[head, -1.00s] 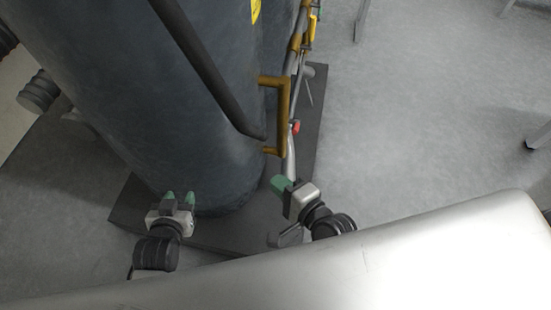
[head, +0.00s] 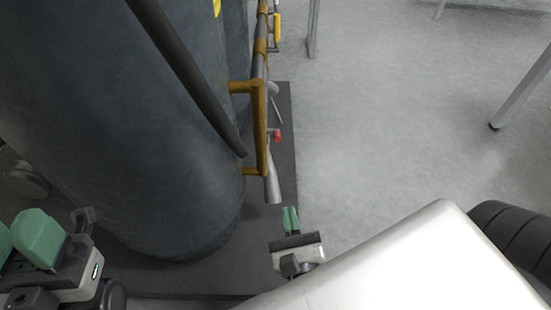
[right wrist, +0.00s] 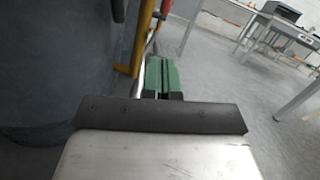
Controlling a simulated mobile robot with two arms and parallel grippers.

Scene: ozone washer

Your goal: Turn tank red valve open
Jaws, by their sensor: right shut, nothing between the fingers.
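The red valve handle (head: 278,137) is small and sits on the pipe beside the dark grey tank (head: 110,110), just right of the yellow bracket (head: 262,130). My right gripper (head: 291,220) is below it in the head view, apart from it, its green fingers together and empty. The shut fingers (right wrist: 161,75) also show in the right wrist view, just right of the yellow bar (right wrist: 141,38). My left gripper (head: 12,243) is at the lower left, in front of the tank, with its green fingers apart; the left edge cuts it off.
A grey pipe end (head: 272,188) points down between the red handle and my right gripper. A dark pipe (head: 185,75) slants across the tank. Open grey floor (head: 390,110) lies to the right, with table legs (head: 520,92) farther off.

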